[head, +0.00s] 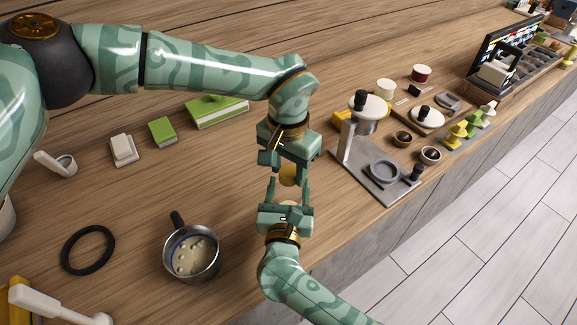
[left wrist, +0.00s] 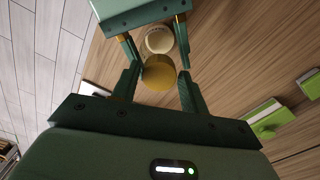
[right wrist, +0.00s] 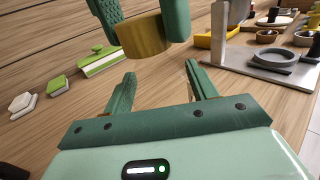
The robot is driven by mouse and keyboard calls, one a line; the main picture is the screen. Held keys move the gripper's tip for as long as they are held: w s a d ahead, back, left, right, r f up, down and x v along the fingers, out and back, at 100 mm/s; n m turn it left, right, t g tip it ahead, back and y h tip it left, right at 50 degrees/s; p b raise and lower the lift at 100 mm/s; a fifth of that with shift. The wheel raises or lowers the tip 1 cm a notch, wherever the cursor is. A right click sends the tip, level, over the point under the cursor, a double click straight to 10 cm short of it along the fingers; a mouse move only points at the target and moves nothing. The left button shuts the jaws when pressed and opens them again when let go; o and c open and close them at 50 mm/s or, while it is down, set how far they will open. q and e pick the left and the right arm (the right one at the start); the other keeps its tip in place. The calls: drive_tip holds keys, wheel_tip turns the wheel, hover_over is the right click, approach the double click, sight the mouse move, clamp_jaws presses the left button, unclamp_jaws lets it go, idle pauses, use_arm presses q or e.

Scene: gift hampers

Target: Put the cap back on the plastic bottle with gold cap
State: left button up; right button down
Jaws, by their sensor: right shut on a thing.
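My left gripper (head: 288,167) is above my right gripper (head: 287,195), and the two face each other closely. The gold cap (head: 288,177) sits between the left fingertips, which meet its sides in the left wrist view (left wrist: 159,74) and the right wrist view (right wrist: 143,38). A pale round thing (left wrist: 159,40), probably the bottle, shows just beyond the cap between the right fingers. The right gripper is shut on it. The right wrist view shows no clear bottle between its fingers (right wrist: 160,88). The cap looks apart from the pale thing; the exact gap cannot be told.
A saucepan (head: 191,257) with pale contents and a black ring (head: 88,250) lie left of the right gripper. A grey metal stand (head: 375,178) is close on the right. Green and white boxes (head: 216,111) lie behind. The counter edge is at the right.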

use_arm(q)
drive_tip(key=shift+o, duration=0.6)
drive_tip(key=shift+r, duration=2.3)
drive_tip(key=shift+c, duration=0.3)
